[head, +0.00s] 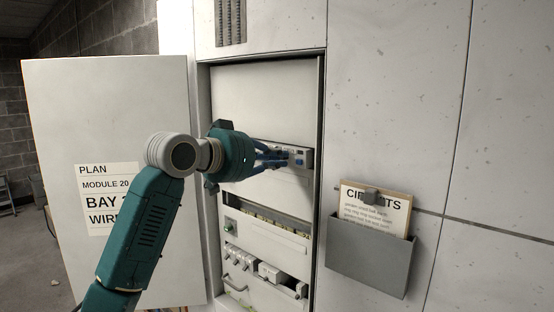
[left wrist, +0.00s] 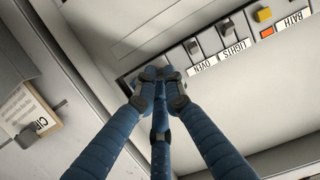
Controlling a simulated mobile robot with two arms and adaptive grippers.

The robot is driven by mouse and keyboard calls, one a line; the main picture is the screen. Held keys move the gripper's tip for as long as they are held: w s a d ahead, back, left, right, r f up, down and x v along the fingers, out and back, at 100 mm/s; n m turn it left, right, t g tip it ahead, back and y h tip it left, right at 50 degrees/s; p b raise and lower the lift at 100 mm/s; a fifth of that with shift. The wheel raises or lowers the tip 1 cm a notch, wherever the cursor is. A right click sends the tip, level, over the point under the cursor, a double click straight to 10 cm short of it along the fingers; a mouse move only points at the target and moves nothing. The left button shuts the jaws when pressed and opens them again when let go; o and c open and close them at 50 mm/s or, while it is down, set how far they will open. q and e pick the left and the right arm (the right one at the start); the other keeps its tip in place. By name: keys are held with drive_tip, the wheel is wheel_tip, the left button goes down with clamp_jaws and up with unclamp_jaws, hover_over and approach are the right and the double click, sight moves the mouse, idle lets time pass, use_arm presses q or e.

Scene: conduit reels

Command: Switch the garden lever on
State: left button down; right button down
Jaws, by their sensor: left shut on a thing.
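A row of labelled levers sits on a grey switch strip (head: 301,157) inside the open cabinet. My left gripper (head: 283,158) reaches to this strip. In the left wrist view its three blue fingers (left wrist: 158,76) are shut together at the end of the row, beside the OVEN lever (left wrist: 192,46). They close on a lever there, which they hide along with its label, so I cannot read whether it says garden. The LIGHTS lever (left wrist: 226,27) and the yellow BATH lever (left wrist: 263,14) are further along, clear of the fingers. My right gripper is not in view.
The cabinet door (head: 120,135) stands open at left with a plan sheet (head: 106,199) on it. A clipboard (head: 376,203) sits in a grey wall holder (head: 369,256) at right. More switchgear (head: 240,260) is lower in the cabinet.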

use_arm(q)
drive_tip(key=shift+f, duration=0.15)
drive_tip(key=c, duration=1.9)
unclamp_jaws()
drive_tip(key=shift+o, duration=0.2)
drive_tip(key=shift+a, duration=0.1)
drive_tip(key=v, duration=1.2)
